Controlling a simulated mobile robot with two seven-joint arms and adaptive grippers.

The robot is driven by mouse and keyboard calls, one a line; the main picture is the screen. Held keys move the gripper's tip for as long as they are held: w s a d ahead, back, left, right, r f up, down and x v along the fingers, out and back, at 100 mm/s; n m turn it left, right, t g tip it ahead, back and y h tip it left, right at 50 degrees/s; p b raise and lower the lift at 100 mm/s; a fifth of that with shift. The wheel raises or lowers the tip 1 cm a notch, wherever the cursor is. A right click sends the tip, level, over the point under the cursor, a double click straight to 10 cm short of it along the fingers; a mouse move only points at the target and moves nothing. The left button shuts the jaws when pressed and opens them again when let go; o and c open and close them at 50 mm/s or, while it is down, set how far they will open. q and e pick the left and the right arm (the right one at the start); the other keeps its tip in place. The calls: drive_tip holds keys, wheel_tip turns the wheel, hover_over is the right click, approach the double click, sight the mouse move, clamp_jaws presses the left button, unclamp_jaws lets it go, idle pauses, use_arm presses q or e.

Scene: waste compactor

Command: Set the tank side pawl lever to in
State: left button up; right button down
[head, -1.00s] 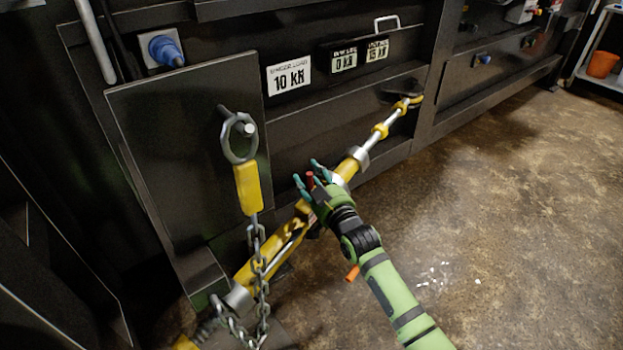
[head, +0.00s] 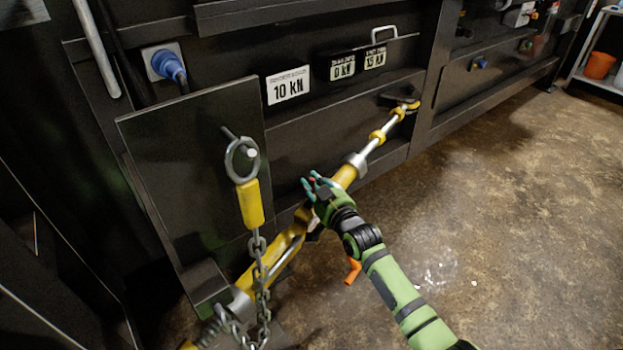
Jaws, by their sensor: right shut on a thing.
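A yellow ratchet tensioner (head: 290,240) runs diagonally from the lower left up to a hook on the dark machine wall. My right gripper (head: 315,183) is at the middle of its yellow body. Its teal fingers are closed around a small red lever (head: 313,180), of which only a bit of the tip shows. This looks like a pawl lever; which side it belongs to and its setting cannot be read. An orange handle (head: 353,271) sticks out below my right wrist, partly hidden by the arm. My left gripper is not in view.
A chain (head: 262,290) with a yellow-sleeved ring (head: 241,160) hangs from a pin left of the tensioner. A dark panel (head: 185,170) stands behind it. A 10 kN sign (head: 288,86) and two smaller readouts are on the wall. The floor at right is clear.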

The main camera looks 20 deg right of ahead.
drive_tip(key=shift+w+d+m+g+p, duration=0.45)
drive_tip(key=shift+d+m+g+p, duration=0.15)
drive_tip(key=shift+m+p, duration=0.25)
drive_tip(key=shift+w+d+f+m+g+y, duration=0.2)
drive_tip(key=shift+f+m+g+y, duration=0.1)
drive_tip(key=shift+m, duration=0.15)
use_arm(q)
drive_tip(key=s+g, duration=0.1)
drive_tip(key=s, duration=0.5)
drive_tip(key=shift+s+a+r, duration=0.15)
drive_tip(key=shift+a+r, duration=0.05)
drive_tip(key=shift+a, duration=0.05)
use_arm(e)
drive_tip(key=shift+w+d+f+m+g, duration=0.2)
drive_tip(key=shift+f+m+g, duration=0.1)
drive_tip(key=shift+m, duration=0.2)
drive_tip(key=c, duration=1.1)
unclamp_jaws()
drive_tip(key=shift+o, duration=0.2)
drive_tip(key=shift+s, duration=0.1)
drive_tip(key=v, duration=1.2)
drive_tip(key=shift+d, duration=0.15)
